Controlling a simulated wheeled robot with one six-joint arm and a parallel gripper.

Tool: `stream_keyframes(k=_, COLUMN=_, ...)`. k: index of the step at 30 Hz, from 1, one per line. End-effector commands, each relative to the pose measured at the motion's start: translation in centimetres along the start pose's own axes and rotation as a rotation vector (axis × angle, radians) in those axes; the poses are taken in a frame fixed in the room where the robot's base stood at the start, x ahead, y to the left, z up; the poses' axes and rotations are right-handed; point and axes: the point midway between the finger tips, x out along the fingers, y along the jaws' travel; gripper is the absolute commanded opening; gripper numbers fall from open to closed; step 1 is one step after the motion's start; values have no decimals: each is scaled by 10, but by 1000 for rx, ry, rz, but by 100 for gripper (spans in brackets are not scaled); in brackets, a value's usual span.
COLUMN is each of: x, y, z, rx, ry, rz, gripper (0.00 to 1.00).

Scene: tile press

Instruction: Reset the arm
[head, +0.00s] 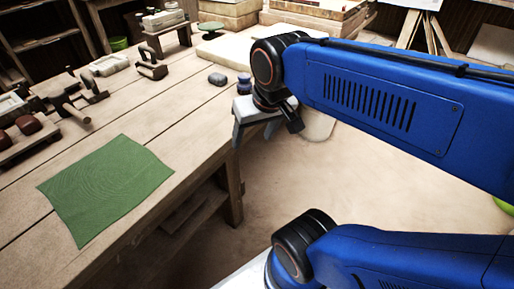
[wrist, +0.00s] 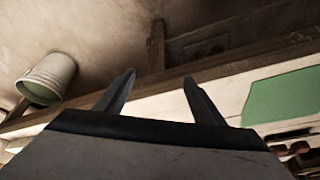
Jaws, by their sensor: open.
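My gripper (head: 238,134) hangs off the front edge of the wooden workbench in the head view, below the black wrist joint of my blue arm. In the wrist view my gripper (wrist: 158,80) shows two dark fingers spread apart with nothing between them. It touches nothing that I can see. Part of the gripper is hidden by the wrist in the head view.
The workbench (head: 135,105) carries a green mat (head: 105,187), also in the wrist view (wrist: 285,97). Wooden tools, a block with dark red pieces (head: 28,124) and a grey lump (head: 217,79) lie farther back. A pale bucket (wrist: 47,78) stands on the floor. Open floor lies right of the bench.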

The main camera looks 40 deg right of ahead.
Motion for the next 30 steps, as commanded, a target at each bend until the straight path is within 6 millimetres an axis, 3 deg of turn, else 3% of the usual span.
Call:
stream_keyframes(k=3, x=8, y=-1, z=21, rx=-112, ry=23, rz=-9, gripper=63)
stream_keyframes(k=7, x=13, y=-1, z=31, rx=-174, ry=36, rz=-13, gripper=63)
stream_keyframes(k=30, x=14, y=-1, z=32, rx=-183, ry=37, rz=-13, gripper=63)
